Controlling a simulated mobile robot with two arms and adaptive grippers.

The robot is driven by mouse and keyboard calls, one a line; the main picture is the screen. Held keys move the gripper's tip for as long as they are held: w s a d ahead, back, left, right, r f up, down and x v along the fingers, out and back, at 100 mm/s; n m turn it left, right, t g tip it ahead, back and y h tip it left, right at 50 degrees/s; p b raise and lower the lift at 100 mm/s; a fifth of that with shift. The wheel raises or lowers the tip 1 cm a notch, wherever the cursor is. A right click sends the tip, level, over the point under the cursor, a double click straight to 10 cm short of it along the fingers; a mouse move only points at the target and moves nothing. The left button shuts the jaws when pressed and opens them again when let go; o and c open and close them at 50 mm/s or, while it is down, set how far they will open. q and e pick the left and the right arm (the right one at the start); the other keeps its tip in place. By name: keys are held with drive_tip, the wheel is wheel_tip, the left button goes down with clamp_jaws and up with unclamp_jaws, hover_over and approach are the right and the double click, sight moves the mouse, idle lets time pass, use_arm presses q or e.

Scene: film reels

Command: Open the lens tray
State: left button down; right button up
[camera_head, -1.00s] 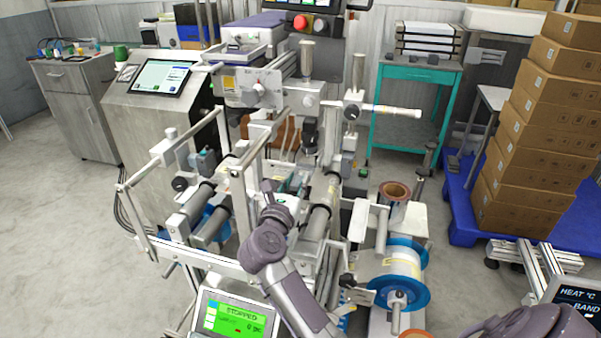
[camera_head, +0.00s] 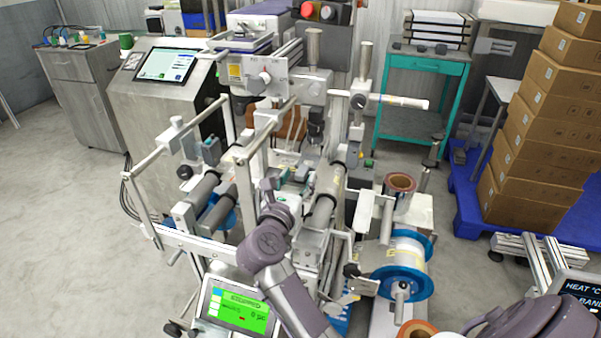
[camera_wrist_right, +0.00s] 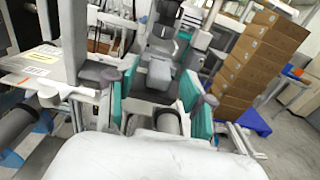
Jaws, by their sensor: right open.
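My right gripper (camera_head: 290,180) is over the middle of the metal roller machine, low among its rollers and frame bars. In the right wrist view its two teal-padded fingers (camera_wrist_right: 160,85) stand apart with nothing held between them. A grey block (camera_wrist_right: 160,72) shows beyond the gap between the fingers, and a roller (camera_wrist_right: 168,122) lies below. I cannot tell which part of the machine is the lens tray. In the head view my wrist and forearm hide part of the machine front. My left gripper is not in view.
Upright posts and bars (camera_head: 245,195) crowd the gripper. A blue-rimmed film spool (camera_head: 418,282) is at the right, and a green-lit screen (camera_head: 240,312) is in front. Stacked cartons (camera_head: 535,130) stand at the far right. Open floor (camera_head: 65,210) lies at the left.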

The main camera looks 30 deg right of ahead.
drive_tip(key=v, duration=0.5)
idle(0.5)
